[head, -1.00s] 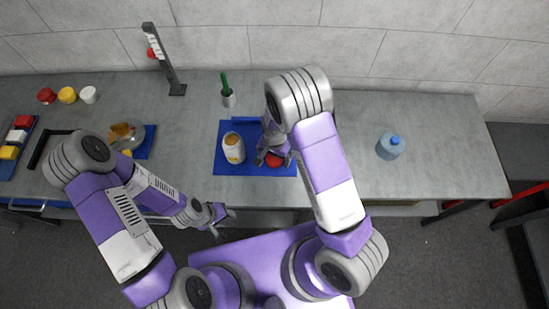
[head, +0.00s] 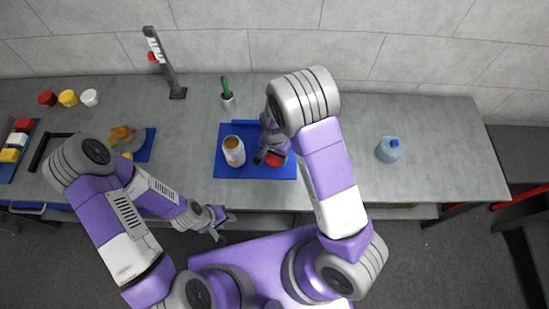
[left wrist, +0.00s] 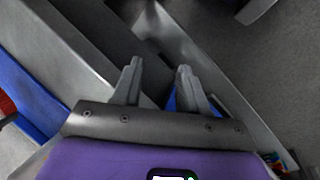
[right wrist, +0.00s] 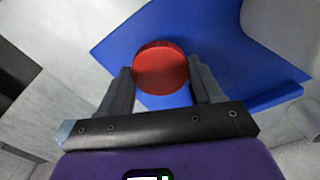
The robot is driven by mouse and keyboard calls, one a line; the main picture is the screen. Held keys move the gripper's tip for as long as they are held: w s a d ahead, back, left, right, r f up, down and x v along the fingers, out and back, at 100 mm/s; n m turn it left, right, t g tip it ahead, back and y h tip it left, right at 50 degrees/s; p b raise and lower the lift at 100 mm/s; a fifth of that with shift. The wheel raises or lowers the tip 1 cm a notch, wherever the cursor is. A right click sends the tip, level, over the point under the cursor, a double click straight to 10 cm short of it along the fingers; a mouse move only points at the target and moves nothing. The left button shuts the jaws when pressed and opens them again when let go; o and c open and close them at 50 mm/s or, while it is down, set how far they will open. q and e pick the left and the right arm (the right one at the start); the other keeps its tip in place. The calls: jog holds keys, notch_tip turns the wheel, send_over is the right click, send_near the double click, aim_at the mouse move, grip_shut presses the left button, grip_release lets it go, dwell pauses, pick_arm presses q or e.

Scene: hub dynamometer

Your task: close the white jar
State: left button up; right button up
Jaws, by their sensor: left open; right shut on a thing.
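The white jar (head: 234,157) stands upright on the blue mat (head: 228,173), its top open and orange-brown inside. My right gripper (head: 268,158) is just right of the jar, shut on a round red lid (head: 276,160). In the right wrist view the lid (right wrist: 160,68) sits between the fingertips above the blue mat (right wrist: 225,45). I cannot tell whether the lid touches the mat. My left gripper (head: 222,222) is open and empty in front of the table edge; its spread fingers also show in the left wrist view (left wrist: 158,80).
A cup with a green tool (head: 228,102) and a tall stand (head: 170,75) are behind. Red (head: 47,98), yellow (head: 68,97) and white (head: 89,97) lids or small pots sit back left.

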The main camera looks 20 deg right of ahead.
aim_at(275, 158)
pick_arm(q)
jog(key=shift+r+p, duration=0.45)
jog(key=shift+r, duration=0.1)
pick_arm(e)
notch_tip(275, 158, up, 7)
jog(key=shift+r, duration=0.1)
pick_arm(q)
notch_tip(275, 158, up, 5)
jog(key=p, duration=0.5)
pick_arm(e)
notch_tip(275, 158, up, 5)
jog(key=shift+f, duration=0.1)
